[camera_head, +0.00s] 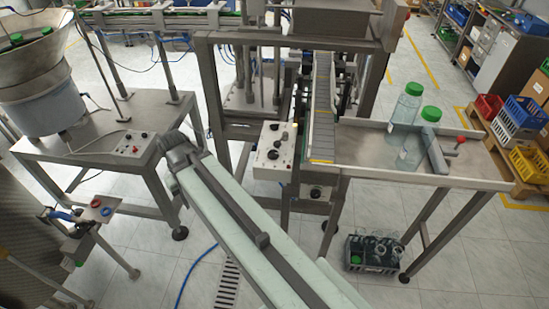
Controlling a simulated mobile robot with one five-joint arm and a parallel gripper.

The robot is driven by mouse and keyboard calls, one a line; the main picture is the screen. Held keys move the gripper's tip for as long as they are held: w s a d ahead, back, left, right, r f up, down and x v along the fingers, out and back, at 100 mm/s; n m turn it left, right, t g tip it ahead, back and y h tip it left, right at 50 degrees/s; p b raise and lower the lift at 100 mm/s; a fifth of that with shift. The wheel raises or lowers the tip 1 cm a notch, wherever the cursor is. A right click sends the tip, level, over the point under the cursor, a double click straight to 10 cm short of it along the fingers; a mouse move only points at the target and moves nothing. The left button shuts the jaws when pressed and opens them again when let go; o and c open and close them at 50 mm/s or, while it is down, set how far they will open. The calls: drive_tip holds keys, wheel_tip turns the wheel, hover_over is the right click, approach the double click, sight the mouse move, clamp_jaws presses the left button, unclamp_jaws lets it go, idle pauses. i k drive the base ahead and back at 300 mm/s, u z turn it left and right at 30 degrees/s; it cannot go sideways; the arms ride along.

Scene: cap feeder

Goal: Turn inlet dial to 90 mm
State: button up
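No dial marked as inlet can be read; the lettering and scales are too small. A white control panel (271,155) with several small dark knobs stands upright at the left of the conveyor's near end. A round dark knob (316,192) sits on a grey block below the conveyor end. Another panel with small knobs (130,146) is on the feeder table at left. My pale arm link runs from the lower right up to a grey joint left of the white panel. My gripper does not show.
A bowl feeder (35,70) stands at left. The grey conveyor (322,105) ends beside a steel tray (370,152) holding bottles with green caps (408,103) and a red-knobbed part (459,141). A crate of bottles (371,252) is on the floor. Coloured bins (527,160) stand at right.

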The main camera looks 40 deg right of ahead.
sight(272, 154)
drive_tip(key=u, duration=0.35)
drive_tip(key=k, duration=1.2)
drive_tip(key=u, duration=0.45)
drive_tip(key=i, duration=1.85)
drive_tip(key=z, duration=0.6)
drive_tip(key=i, duration=0.6)
drive_tip(key=u, duration=0.1)
drive_tip(key=k, duration=1.2)
drive_tip(key=z, duration=0.2)
drive_tip(key=i, duration=0.6)
drive_tip(key=u, duration=0.1)
